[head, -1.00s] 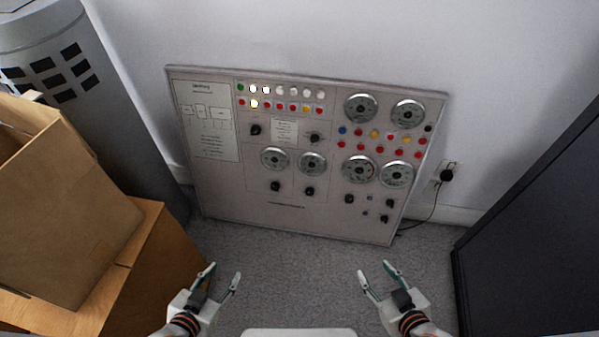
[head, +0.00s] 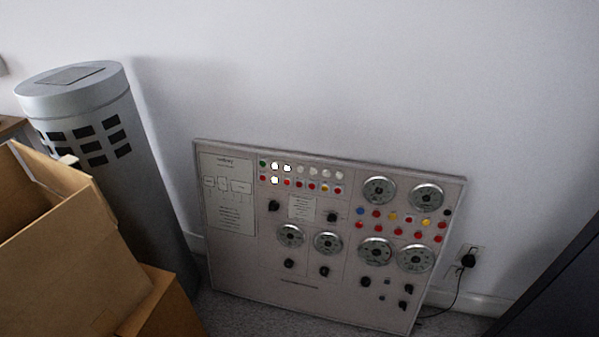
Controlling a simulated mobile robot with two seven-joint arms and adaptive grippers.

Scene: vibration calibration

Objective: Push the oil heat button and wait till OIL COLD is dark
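The control panel (head: 235,255) leans against the white wall in the head view, standing on the carpet. Two rows of small round lamps and buttons run along its upper left. The top row starts with a green one (head: 263,163), followed by bright white ones (head: 274,165) and duller white ones. The row below is mostly red, with a bright white one (head: 274,180) among them. Their labels are too small to read, so I cannot tell which is oil heat or OIL COLD. Neither of my grippers is in view.
A dark object (head: 560,290) is at the lower right. A plug and cable (head: 468,261) sit right of the panel.

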